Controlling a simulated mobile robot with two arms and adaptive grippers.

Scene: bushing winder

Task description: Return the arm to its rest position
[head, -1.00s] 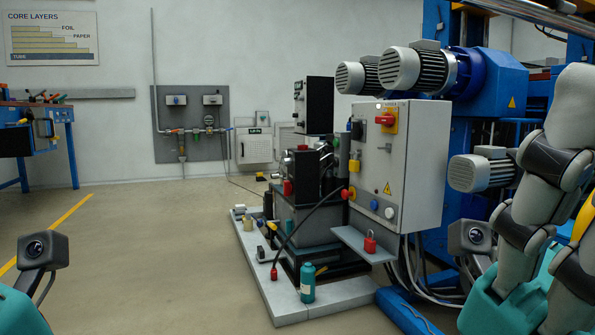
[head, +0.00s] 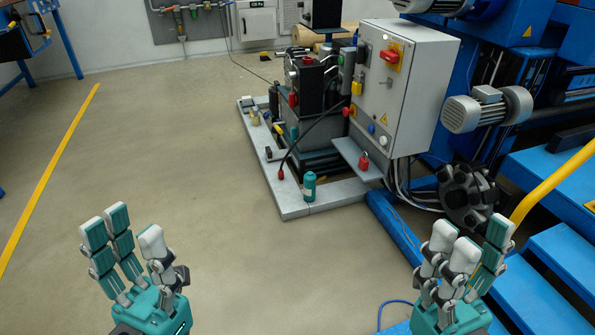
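My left gripper (head: 128,240) is at the lower left of the head view, over bare floor. Its teal and white fingers point up and stand apart, with nothing between them. My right gripper (head: 469,245) is at the lower right, in front of the blue steps. Its fingers also point up, spread and empty. The two grippers are at about the same height in the picture, well apart. Neither appears to touch anything. My upper arms are out of view.
A grey control cabinet (head: 425,85) and a pump unit on a pale plinth (head: 292,208) stand ahead. A teal bottle (head: 309,187) and red padlock (head: 364,161) are there. Blue steps (head: 560,257), a yellow rail (head: 550,187) and a dark knobbed part (head: 467,196) are right. Left floor is clear.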

